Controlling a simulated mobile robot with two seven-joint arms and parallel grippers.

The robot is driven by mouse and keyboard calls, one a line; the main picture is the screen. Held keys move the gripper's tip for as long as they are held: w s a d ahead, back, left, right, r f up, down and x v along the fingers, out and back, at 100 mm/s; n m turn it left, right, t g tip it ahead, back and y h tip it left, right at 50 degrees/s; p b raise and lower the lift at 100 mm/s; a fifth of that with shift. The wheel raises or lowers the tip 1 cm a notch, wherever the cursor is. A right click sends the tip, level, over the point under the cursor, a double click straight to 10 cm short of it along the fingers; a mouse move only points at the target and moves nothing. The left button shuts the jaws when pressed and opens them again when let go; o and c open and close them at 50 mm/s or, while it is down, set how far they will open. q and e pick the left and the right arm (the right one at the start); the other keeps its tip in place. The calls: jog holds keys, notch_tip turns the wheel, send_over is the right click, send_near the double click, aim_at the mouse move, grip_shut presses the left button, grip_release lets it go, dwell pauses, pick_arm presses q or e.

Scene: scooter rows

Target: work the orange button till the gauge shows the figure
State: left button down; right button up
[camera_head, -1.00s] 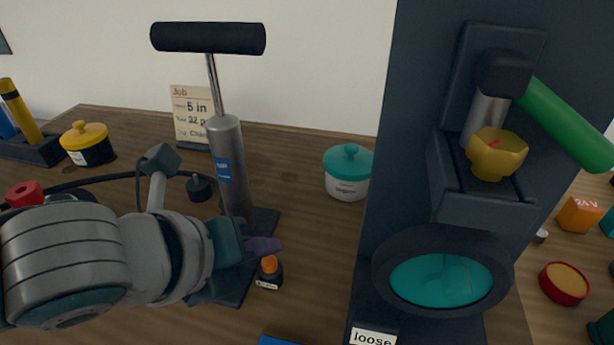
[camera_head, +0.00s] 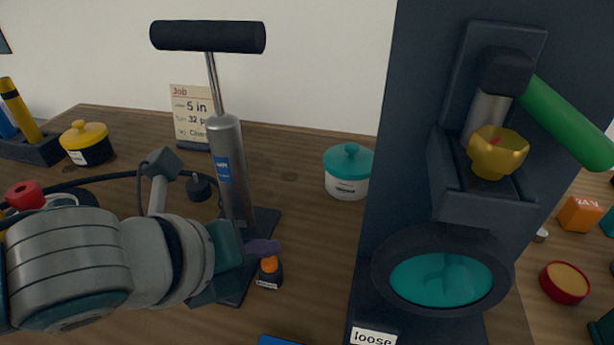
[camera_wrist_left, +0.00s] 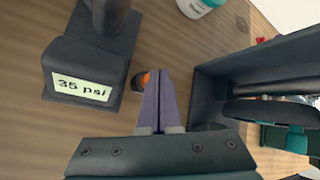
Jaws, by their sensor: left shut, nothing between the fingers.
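The orange button (camera_head: 269,262) tops a small dark block beside the foot of the grey hand pump (camera_head: 228,165). In the left wrist view the button (camera_wrist_left: 147,77) shows partly, behind the fingertips. My left gripper (camera_head: 268,247) is shut and empty, with its purple fingers close to the button's top. I cannot tell whether they touch it. In the left wrist view the fingertips (camera_wrist_left: 158,73) overlap the button's right side. The gauge display (camera_wrist_left: 82,89) on the pump's base reads "35 psi". The job card (camera_head: 193,115) behind the pump shows "5 in" and what looks like 32.
A dark stand (camera_head: 375,220) with a green lever and teal bowl rises right of the button. A teal lidded pot (camera_head: 348,177) stands behind, a yellow one (camera_head: 87,147) at the left. A black hose crosses the left of the wooden table.

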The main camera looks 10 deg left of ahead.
pick_arm(q)
jog(key=shift+f, duration=0.6)
dwell(1.9)
jog(key=shift+r+p, duration=0.85)
jog(key=shift+r, duration=0.05)
notch_tip(320, 180, up, 5)
jog(key=p, duration=0.5)
dwell(0.3)
